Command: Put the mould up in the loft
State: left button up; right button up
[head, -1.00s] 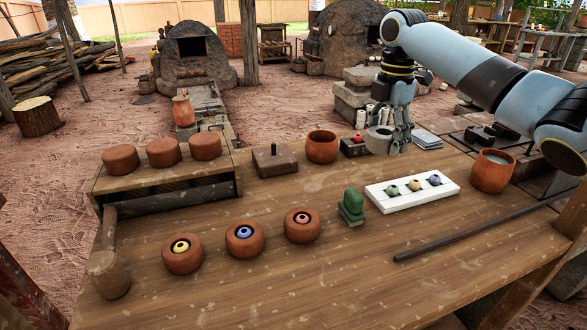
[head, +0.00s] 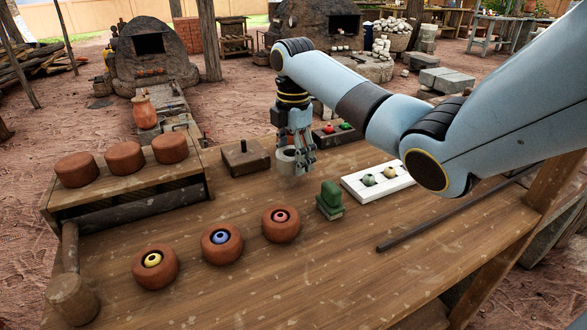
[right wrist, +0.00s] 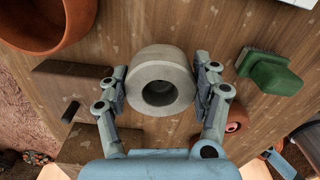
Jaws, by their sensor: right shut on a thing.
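The mould, a thick grey ring with a round hole (head: 287,161), is in my right gripper (head: 299,156). In the right wrist view the gripper's fingers are shut on both sides of the mould (right wrist: 146,63), and its hole faces the camera. The mould appears to be held above the table, though its clearance is hard to tell. A raised wooden shelf (head: 134,188) with an open front stands at the table's left; it may be the loft. Three terracotta pieces (head: 123,157) stand in a row on top. My left gripper is not in view.
A wooden block with a peg (head: 246,160) lies between shelf and gripper. A mallet (head: 72,297) and a dark rod (head: 440,223) lie on the table.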

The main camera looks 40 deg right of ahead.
notch_tip(320, 180, down, 3)
jog(key=shift+f, duration=0.15)
jog(key=o, duration=1.4)
jog(key=shift+s, duration=0.1)
